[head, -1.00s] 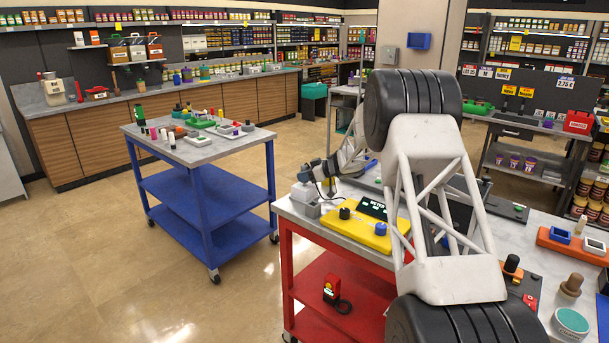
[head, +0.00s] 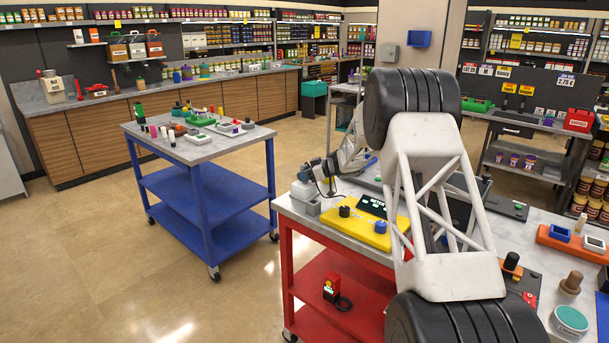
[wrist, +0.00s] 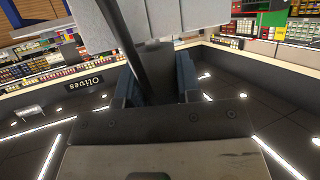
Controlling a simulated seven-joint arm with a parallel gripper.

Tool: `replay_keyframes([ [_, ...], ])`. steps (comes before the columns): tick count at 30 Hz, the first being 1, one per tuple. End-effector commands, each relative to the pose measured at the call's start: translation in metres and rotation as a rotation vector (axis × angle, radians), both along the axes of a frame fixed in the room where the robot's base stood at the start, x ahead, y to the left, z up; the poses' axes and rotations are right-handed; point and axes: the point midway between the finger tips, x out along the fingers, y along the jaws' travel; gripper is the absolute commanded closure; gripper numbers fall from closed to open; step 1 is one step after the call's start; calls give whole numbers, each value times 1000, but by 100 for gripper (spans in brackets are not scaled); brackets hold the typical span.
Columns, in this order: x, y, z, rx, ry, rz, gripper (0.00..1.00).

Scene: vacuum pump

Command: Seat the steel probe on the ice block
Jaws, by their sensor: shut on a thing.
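My gripper (head: 310,171) is at the far left corner of the red cart, low over a small pale block (head: 303,189), which looks like the ice block. I cannot tell whether they touch. In the wrist view my gripper's two blue-grey fingers (wrist: 157,85) are around the lower end of a dark slim rod (wrist: 122,40), which looks like the steel probe. The rod slants across a large pale block face (wrist: 175,18) at the top. The probe's tip and its contact with the block are hidden. A thin dark cable loops beside my gripper in the head view.
A yellow meter box (head: 370,226) with a dark display and knobs stands close by on the red cart's grey top. A small grey block (head: 307,205) sits in front of the pale block. A blue cart (head: 202,150) with several small items stands to the left, across open floor.

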Motion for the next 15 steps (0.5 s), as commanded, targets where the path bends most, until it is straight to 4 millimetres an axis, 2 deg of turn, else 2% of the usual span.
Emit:
replay_keyframes([
  [15,0,0,-7,0,0,0,91],
])
